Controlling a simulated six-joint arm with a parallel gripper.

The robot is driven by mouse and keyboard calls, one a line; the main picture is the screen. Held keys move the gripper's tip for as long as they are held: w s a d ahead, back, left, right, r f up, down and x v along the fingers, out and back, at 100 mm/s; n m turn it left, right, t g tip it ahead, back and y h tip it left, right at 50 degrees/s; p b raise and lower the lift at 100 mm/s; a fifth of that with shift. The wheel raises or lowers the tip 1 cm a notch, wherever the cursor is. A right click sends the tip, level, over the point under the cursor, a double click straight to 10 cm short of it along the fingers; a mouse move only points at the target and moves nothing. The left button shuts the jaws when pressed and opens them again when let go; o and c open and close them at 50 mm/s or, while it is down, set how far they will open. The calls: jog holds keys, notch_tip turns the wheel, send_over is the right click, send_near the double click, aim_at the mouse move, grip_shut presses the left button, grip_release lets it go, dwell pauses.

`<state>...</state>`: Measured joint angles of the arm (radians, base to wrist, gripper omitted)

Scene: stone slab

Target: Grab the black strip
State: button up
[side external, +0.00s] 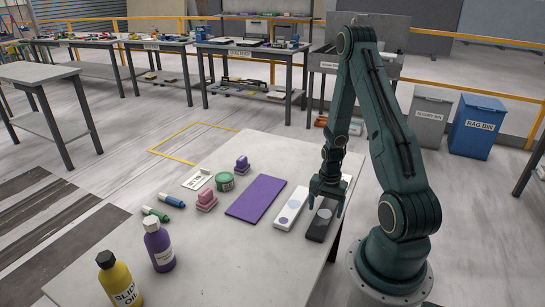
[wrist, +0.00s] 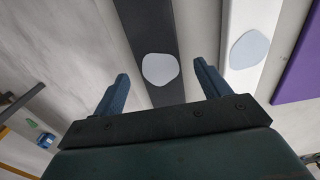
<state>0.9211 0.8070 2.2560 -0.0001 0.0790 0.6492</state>
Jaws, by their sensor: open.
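The black strip (side external: 317,234) lies flat on the stone slab near its right edge, with pale round patches on it. In the wrist view the black strip (wrist: 147,28) runs up the middle, with one pale patch between my fingers. My gripper (side external: 325,207) is over the strip in the side view, pointing down and hiding part of it. In the wrist view my gripper (wrist: 161,76) is open and empty, one finger to each side of the strip. I cannot tell how far the fingertips are above the slab.
A white strip (side external: 282,221) with pale patches lies just left of the black one, then a purple strip (side external: 256,200). Further left are a green tin (side external: 225,182), pink and purple blocks, markers, a purple bottle (side external: 159,246) and a yellow bottle (side external: 119,282). The slab's front middle is clear.

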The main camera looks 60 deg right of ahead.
aim_at(325, 213)
jog(key=shift+f, duration=0.95)
jog(key=shift+c, duration=0.3)
jog(key=c, duration=1.3)
jog(key=shift+r, duration=0.25)
notch_tip(325, 213, up, 20)
jog(key=shift+f, duration=0.2)
